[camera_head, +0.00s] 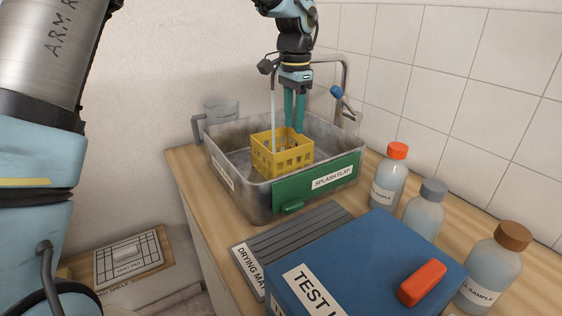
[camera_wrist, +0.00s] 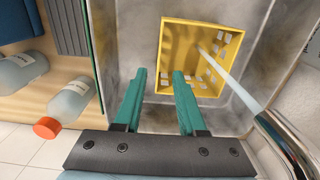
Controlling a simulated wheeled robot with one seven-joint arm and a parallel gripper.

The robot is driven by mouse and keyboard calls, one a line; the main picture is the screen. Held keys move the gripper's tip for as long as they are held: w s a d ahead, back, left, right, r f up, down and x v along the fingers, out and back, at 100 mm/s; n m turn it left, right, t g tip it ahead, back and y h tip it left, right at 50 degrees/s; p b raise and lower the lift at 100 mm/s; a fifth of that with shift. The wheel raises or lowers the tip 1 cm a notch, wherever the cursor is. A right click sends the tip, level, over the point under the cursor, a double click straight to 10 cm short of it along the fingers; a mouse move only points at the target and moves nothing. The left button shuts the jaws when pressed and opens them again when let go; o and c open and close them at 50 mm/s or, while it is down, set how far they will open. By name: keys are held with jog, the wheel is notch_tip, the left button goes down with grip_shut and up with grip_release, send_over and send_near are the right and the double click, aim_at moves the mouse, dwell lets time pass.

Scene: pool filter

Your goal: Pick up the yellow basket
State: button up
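The yellow basket (camera_head: 283,155) is a square open-topped box with holes in its walls. It stands upright in the grey metal sink basin (camera_head: 240,196). It also shows in the wrist view (camera_wrist: 197,88). My gripper (camera_head: 294,130) points down with two teal fingers at the basket's far right rim. In the wrist view the fingers (camera_wrist: 160,74) are apart and empty, with one basket wall seen between their tips. I cannot tell whether the tips are above or below the rim. A thin pale stream falls into the basket.
A curved metal tap (camera_head: 346,75) with a blue handle stands behind the basin. A grey jug (camera_head: 221,110) is at the back left. A green splash flap (camera_head: 318,182) covers the front wall. A drying mat (camera_head: 300,240), blue test kit box (camera_head: 365,262) and several sample bottles (camera_head: 388,180) crowd the front and right.

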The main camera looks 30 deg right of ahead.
aim_at(294, 156)
jog(key=shift+s+d+f, duration=0.1)
jog(key=shift+d+f, duration=0.05)
jog(key=shift+f, duration=0.25)
notch_tip(294, 156, down, 10)
jog(key=p, duration=0.3)
jog(key=shift+r, duration=0.1)
grip_shut()
dwell(1.2)
